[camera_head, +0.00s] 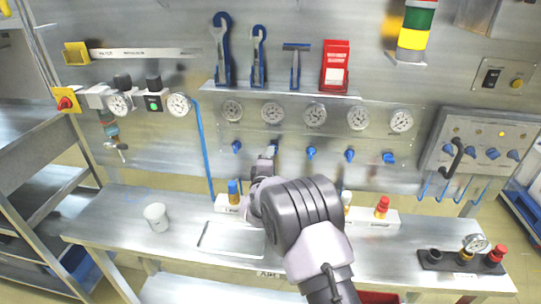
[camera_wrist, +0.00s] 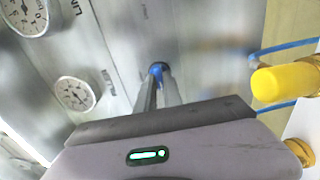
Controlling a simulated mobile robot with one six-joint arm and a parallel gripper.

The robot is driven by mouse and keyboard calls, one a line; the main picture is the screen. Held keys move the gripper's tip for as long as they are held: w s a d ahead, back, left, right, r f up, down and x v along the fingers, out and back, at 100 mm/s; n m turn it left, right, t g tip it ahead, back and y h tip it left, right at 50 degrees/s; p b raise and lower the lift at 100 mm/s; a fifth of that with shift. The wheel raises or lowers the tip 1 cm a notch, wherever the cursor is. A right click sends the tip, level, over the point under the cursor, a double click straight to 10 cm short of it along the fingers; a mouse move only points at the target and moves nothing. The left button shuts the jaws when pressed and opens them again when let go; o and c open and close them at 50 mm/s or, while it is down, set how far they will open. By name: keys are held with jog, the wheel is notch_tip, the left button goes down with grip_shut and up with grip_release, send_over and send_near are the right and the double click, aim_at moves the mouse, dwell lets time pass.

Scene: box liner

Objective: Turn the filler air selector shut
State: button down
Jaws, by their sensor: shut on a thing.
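A row of blue selector knobs runs along the steel panel (camera_head: 330,135) below several round gauges. My gripper (camera_head: 271,152) is at the second knob from the left, below the second gauge (camera_head: 272,113), and hides that knob in the head view. In the wrist view, my gripper (camera_wrist: 158,92) is shut on a blue knob (camera_wrist: 157,70), whose end shows between the fingertips. The knob's angle cannot be told. Other blue knobs (camera_head: 236,147) (camera_head: 311,153) stand free on either side.
A blue hose (camera_head: 203,150) hangs left of the knobs. A yellow cylinder (camera_wrist: 287,82) shows at the right in the wrist view. Below, the bench (camera_head: 120,222) bears a white cup (camera_head: 156,217) and a red-topped fitting (camera_head: 382,206). A control box (camera_head: 480,148) is at the right.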

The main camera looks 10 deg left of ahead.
dwell(0.3)
jog(key=c, duration=1.5)
grip_release()
jog(key=shift+s, duration=0.1)
jog(key=s, duration=1.1)
jog(key=s+p, duration=0.1)
jog(key=s, duration=0.5)
jog(key=shift+s+a, duration=0.1)
jog(key=shift+a, duration=0.2)
